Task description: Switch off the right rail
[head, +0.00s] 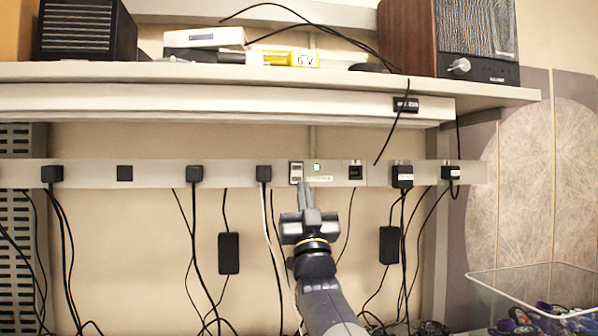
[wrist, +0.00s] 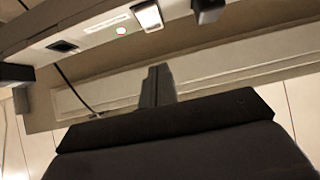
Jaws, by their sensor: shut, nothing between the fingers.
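A long pale socket rail (head: 225,174) runs along the wall under the shelf; I cannot tell where a left and a right rail part. In the wrist view the fingers (wrist: 157,84) appear apart from the switch.
Black plugs (head: 264,173) (head: 402,175) sit on the rail at both sides, with cables hanging below. Two black adapters (head: 228,253) (head: 390,245) hang there. A shelf (head: 240,72) overhangs the rail. A wire basket (head: 540,290) stands at lower right.

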